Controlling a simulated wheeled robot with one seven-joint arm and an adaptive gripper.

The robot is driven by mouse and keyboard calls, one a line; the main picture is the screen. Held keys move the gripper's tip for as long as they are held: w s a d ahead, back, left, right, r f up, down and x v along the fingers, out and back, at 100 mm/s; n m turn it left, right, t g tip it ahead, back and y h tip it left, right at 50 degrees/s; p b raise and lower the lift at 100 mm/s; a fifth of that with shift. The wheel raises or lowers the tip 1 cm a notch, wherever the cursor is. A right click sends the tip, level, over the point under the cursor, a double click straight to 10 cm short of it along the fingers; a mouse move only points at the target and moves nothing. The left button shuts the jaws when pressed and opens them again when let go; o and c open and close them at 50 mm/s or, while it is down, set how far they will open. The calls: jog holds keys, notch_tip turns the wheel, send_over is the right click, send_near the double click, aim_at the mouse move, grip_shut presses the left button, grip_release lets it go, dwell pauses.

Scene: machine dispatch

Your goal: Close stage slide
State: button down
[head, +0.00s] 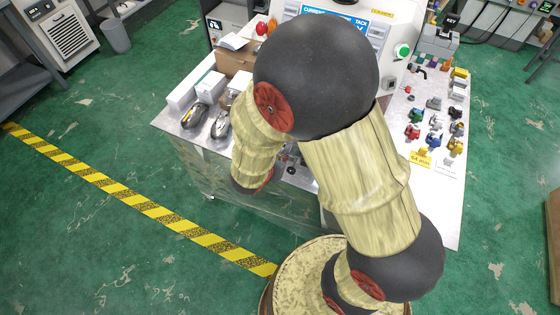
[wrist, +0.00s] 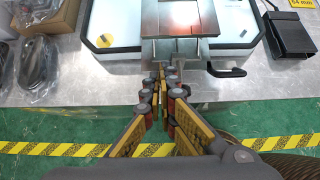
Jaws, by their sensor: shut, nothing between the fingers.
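The stage slide (wrist: 180,20) shows at the top middle of the wrist view as a metal plate with a dark recessed window, on a white and blue machine base (wrist: 115,28). Metal blocks (wrist: 172,50) form its front end at the table edge. My gripper (wrist: 163,75) is shut and empty, its fingertips at or just in front of these blocks; I cannot tell whether they touch. In the head view my arm covers the front of the machine (head: 350,20), and the slide and fingertips are hidden there.
A black handle (wrist: 228,72) sticks out right of the slide, with a black box (wrist: 289,34) farther right. Bagged dark parts (wrist: 38,62) lie at the left. In the head view, several small coloured parts (head: 435,125) stand on the table's right side. Green floor lies in front.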

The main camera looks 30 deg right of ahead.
jog(key=b+x, duration=0.1)
jog(key=x, duration=0.6)
jog(key=shift+b, duration=0.35)
jog(key=shift+r, duration=0.1)
jog(key=w+d+b, duration=0.1)
jog(key=w+d, duration=0.2)
jog(key=d, duration=0.1)
jog(key=w+d+b, duration=0.1)
jog(key=w+d, duration=0.2)
jog(key=d, duration=0.1)
jog(key=w+d, duration=0.3)
jog(key=d, duration=0.1)
jog(key=shift+w+d+b, duration=0.1)
jog(key=shift+w+b, duration=0.05)
jog(key=shift+b, duration=0.25)
jog(key=shift+w+d+r, duration=0.1)
jog(key=shift+w+d, duration=0.25)
jog(key=shift+r, duration=0.15)
